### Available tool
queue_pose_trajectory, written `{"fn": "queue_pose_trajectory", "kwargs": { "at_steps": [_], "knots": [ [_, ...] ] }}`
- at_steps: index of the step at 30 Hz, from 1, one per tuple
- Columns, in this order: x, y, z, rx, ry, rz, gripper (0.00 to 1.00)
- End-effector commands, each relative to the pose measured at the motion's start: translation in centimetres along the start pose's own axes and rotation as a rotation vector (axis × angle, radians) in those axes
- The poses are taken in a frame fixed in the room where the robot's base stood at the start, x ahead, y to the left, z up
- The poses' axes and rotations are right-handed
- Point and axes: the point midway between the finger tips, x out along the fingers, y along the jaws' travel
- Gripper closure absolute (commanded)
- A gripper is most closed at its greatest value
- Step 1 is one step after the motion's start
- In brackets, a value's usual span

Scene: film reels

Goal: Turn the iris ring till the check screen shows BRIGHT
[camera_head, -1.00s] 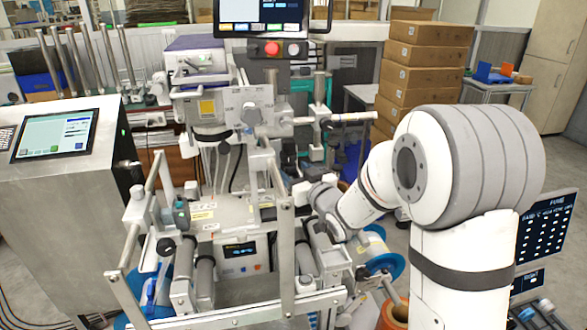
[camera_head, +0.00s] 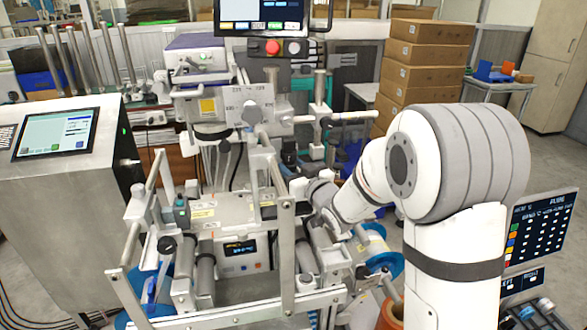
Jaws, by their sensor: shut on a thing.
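My arm reaches in from the right, and my gripper (camera_head: 293,192) is at its far end, low among the frame bars in the middle of the machine. Its fingertips are small and partly hidden by bars and my wrist. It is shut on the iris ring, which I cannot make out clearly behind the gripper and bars. A small dark display (camera_head: 240,248), possibly the check screen, is on the front of the machine below and left of my gripper. It is lit, but its text is too small to read.
Upright metal bars (camera_head: 285,245) stand close around my gripper. A dial plate (camera_head: 250,107) is above it. A tablet screen (camera_head: 56,134) is on the left cabinet, and a larger screen (camera_head: 262,18) is at the top. Stacked cardboard boxes (camera_head: 425,60) stand behind my arm.

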Motion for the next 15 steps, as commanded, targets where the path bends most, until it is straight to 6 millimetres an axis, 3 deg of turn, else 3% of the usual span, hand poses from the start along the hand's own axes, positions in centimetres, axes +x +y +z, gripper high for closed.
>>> {"fn": "queue_pose_trajectory", "kwargs": {
  "at_steps": [15],
  "knots": [
    [0.05, 0.31, -0.02, -0.001, 0.001, -0.113, 0.85]
  ]
}}
